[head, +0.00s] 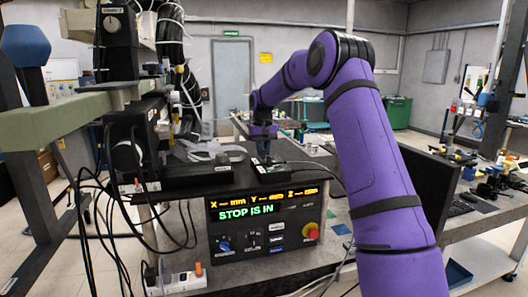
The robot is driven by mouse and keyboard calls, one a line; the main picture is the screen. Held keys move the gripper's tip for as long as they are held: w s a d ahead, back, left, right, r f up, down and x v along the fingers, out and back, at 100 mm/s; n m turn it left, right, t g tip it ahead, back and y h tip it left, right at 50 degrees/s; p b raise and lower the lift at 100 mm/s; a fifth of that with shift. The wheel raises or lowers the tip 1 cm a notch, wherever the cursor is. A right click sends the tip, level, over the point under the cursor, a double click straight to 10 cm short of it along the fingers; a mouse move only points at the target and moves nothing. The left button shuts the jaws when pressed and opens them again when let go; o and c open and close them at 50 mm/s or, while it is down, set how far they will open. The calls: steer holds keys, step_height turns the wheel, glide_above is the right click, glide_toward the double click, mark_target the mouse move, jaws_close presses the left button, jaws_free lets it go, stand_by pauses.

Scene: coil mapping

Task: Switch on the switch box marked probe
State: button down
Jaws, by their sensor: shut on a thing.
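My gripper (263,149) is small and far off in the head view, at the end of my purple arm, pointing down. It is shut on what looks like a small black box (268,174) with a pale label, on the bench behind the console. The fingertips are too small and dark to show how they hold it. The label is too small to read, so I cannot tell if this is the probe switch box or whether it is on. Another black unit (196,184) with a pale label lies to its left.
A console (266,227) at the bench front reads "STOP IS IN" and has a red stop button (311,232). A power strip (176,281) with an orange switch stands left. Cables hang at the left. A dark panel (425,188) stands right of my arm.

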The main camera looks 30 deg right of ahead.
steer(key=g, duration=0.1)
steer(key=w+g, duration=0.1)
steer(key=g, duration=0.1)
steer(key=g+y, duration=0.1)
steer(key=shift+w+d+f+g, duration=0.2)
steer(key=shift+w+f+g, duration=0.1)
steer(key=shift+f+g, duration=0.1)
stand_by(0.4)
steer(key=c, duration=1.1)
jaws_free()
steer(key=shift+r, duration=0.15)
